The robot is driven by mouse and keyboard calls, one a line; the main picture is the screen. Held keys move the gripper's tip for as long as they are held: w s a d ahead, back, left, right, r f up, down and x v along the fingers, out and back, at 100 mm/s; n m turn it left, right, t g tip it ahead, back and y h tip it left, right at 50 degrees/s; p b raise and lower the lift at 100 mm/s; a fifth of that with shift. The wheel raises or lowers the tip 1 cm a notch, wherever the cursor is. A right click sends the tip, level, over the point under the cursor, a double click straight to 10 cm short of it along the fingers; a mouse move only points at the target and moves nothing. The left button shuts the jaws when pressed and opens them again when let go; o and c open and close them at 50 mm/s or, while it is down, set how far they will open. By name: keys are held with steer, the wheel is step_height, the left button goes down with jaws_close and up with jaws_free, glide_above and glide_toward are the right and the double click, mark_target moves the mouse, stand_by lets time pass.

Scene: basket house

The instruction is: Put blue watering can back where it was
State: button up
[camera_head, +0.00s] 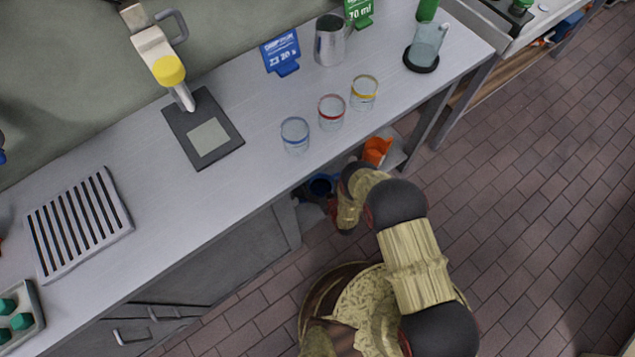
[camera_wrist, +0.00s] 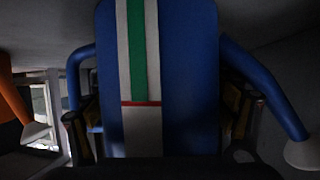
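The blue watering can (camera_wrist: 190,80) fills the middle of the wrist view, its body marked by white, green and red stripes. A blue tube with a pale flared end runs down its right side, and a blue handle curves at its left. In the head view the can (camera_head: 320,187) shows in part below the counter's front edge. My gripper (camera_wrist: 160,125) has one finger on each side of the can's body, close against it. Dim light hides whether the fingers press on it. In the head view my wrist is beside the can and the fingers are hidden.
An orange watering can (camera_head: 376,150) stands on the low shelf (camera_head: 394,158) right of the blue one; it also shows at the wrist view's left edge (camera_wrist: 12,100). The counter (camera_head: 262,175) overhangs both. Open tiled floor lies right.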

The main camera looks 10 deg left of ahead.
steer(key=shift+o, duration=1.1)
steer(key=shift+s+d+r, duration=0.1)
steer(key=shift+r, duration=0.1)
steer(key=p+v, duration=0.4)
steer(key=v, duration=0.7)
steer(key=shift+s+d+r, duration=0.15)
steer(key=shift+s+r, duration=0.05)
steer(key=shift+s, duration=0.1)
